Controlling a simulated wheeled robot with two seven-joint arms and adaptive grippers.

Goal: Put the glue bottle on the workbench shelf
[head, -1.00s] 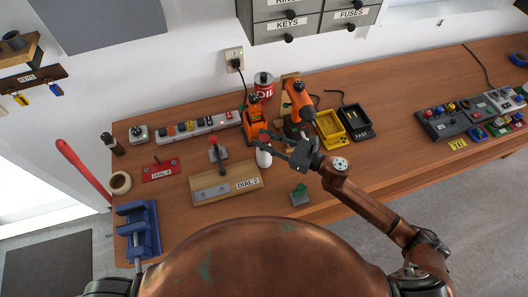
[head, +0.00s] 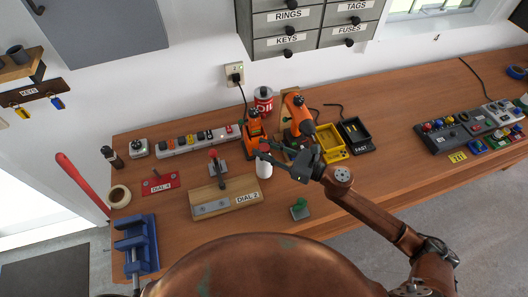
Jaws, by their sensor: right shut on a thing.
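A small white bottle (head: 264,169), which I take to be the glue bottle, stands upright on the wooden workbench (head: 380,190) behind the DIAL 2 board. A small wooden shelf (head: 22,68) with a dark cup is on the wall at the upper left. My left gripper is not in view.
Orange tools (head: 299,113), a red oil can (head: 263,98) and a yellow tray (head: 330,142) stand close behind the gripper. The DIAL 2 board (head: 212,203) and a green-topped block (head: 300,209) are in front. A blue vise (head: 137,244) is at the left edge. Drawers (head: 290,32) hang above.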

